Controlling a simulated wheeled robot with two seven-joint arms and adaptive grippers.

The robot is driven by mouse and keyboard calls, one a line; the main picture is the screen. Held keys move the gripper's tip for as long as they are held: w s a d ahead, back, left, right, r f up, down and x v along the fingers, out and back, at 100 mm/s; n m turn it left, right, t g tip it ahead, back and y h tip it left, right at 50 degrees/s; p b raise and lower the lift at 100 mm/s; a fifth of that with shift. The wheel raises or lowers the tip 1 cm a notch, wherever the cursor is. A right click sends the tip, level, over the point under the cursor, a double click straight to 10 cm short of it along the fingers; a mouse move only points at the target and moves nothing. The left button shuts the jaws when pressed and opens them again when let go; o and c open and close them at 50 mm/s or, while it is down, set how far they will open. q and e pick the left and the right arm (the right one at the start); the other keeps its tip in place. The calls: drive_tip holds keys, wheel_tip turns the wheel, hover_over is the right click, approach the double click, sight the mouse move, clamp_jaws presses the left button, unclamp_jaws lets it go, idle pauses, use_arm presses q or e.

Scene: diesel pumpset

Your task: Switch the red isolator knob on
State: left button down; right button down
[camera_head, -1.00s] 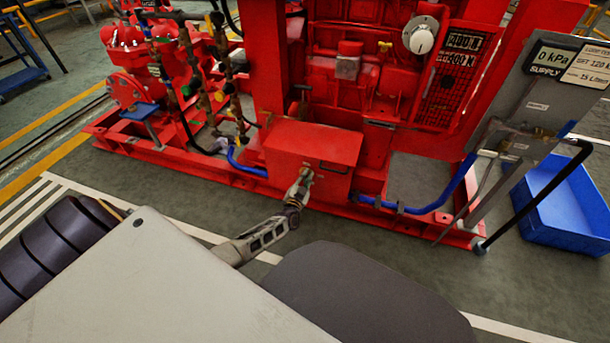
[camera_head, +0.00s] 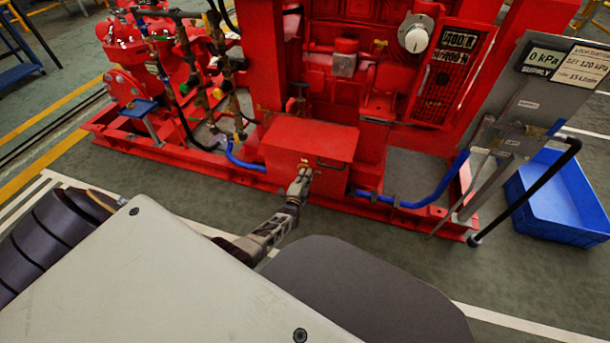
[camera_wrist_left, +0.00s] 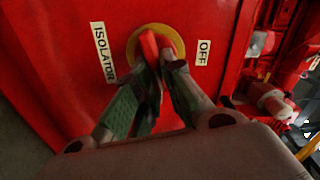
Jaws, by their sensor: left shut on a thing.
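The red isolator knob (camera_wrist_left: 149,46) shows in the left wrist view, on a yellow round plate (camera_wrist_left: 177,40) on the front of a red box (camera_head: 307,138). An ISOLATOR label (camera_wrist_left: 104,52) is on one side of it and an OFF label (camera_wrist_left: 203,52) on the other. My left gripper (camera_wrist_left: 162,66) is shut on the knob, with a fingertip on either side; the fingers hide part of it. In the head view the left gripper (camera_head: 303,172) meets the front of the box and covers the knob. My right gripper is not in view.
The red pumpset skid (camera_head: 220,168) stands behind the box, with blue hoses (camera_head: 425,199) along its base. A grey panel (camera_head: 525,100) reading 0 kPa SUPPLY and a black-handled lever (camera_head: 525,195) are at the right. A blue tray (camera_head: 560,205) lies on the floor there.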

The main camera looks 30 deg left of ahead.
use_arm(q)
drive_tip(key=shift+d+f+m, duration=0.1)
drive_tip(key=shift+f+m, duration=0.1)
drive_tip(key=shift+m, duration=0.6)
drive_tip(key=shift+f+m, duration=0.15)
drive_tip(key=shift+m, duration=0.65)
drive_tip(key=c, duration=1.5)
unclamp_jaws()
drive_tip(key=shift+s, duration=0.15)
drive_tip(key=shift+v, duration=5.8)
